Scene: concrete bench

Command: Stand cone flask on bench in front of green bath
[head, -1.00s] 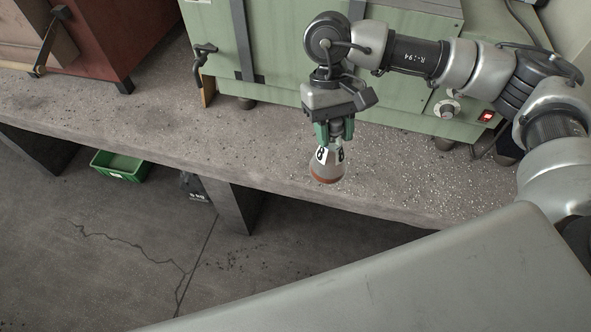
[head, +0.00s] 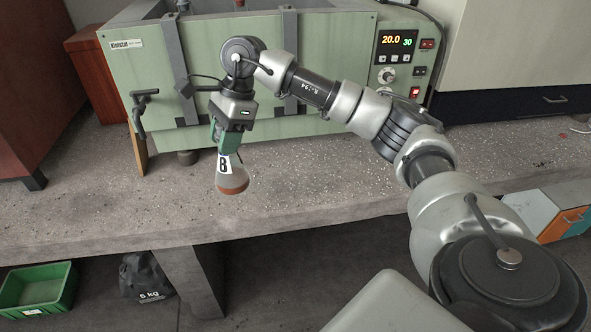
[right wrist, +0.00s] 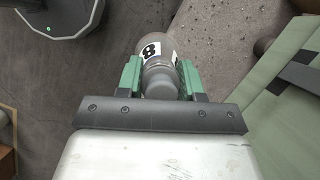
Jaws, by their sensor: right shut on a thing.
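The cone flask (head: 232,180) has a white label with a black 8 and an orange-brown bottom layer. My right gripper (head: 229,140) is shut on its neck and holds it roughly upright, base down, in front of the green bath (head: 330,78). In the right wrist view the flask (right wrist: 151,48) sits between the green fingers of the gripper (right wrist: 161,78). The flask shows against the speckled bench (head: 300,185); I cannot tell whether its base touches. My left gripper is not in view.
A tap (head: 142,103) sticks out at the bath's left corner. A red-brown cabinet (head: 45,90) stands at the left. Bare bench lies around the flask, with its front edge nearby. A green crate (head: 38,290) and a black bag (head: 143,277) are on the floor.

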